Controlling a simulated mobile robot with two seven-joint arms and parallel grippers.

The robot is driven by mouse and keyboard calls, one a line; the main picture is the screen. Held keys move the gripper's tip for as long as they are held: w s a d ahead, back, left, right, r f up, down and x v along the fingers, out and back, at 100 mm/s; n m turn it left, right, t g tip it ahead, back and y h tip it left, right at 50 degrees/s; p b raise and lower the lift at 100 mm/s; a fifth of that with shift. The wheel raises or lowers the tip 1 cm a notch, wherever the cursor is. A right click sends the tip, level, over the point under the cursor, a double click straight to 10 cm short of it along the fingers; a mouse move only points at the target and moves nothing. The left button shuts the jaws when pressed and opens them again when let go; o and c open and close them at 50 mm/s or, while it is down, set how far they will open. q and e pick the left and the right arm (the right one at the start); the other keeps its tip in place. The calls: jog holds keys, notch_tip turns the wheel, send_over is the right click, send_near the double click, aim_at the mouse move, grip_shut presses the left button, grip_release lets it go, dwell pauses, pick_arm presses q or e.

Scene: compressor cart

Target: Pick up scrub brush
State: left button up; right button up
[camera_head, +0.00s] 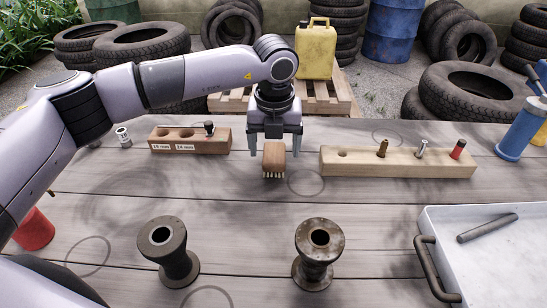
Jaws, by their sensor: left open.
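The scrub brush (273,158) has a brown wooden block and pale bristles that point down. It is on or just above the grey plank table, in the middle of the head view. My left gripper (273,150) points down over the brush, with one finger to the left of it and one to the right. The jaws are open, and gaps show between the fingers and the block. The brush hides part of the space between the fingers. My right gripper is not in view.
A brown socket block (190,147) stands left of the brush, and a long pale wooden block (400,162) with several pegs stands right. Two rusty spools (168,250) (319,254) stand in front. A white tray (430,222) is at the right. The table between is clear.

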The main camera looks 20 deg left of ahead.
aim_at(274, 152)
pick_arm(q)
jog(key=shift+w+a+f, duration=0.1)
jog(key=shift+w+f, duration=0.05)
jog(key=shift+f, duration=0.6)
jog(key=shift+w+f, duration=0.1)
jog(key=shift+f, duration=0.65)
jog(key=c, duration=1.1)
jog(key=shift+o, duration=0.2)
jog(key=shift+r, duration=0.15)
notch_tip(274, 152, up, 20)
jog(key=p, duration=0.1)
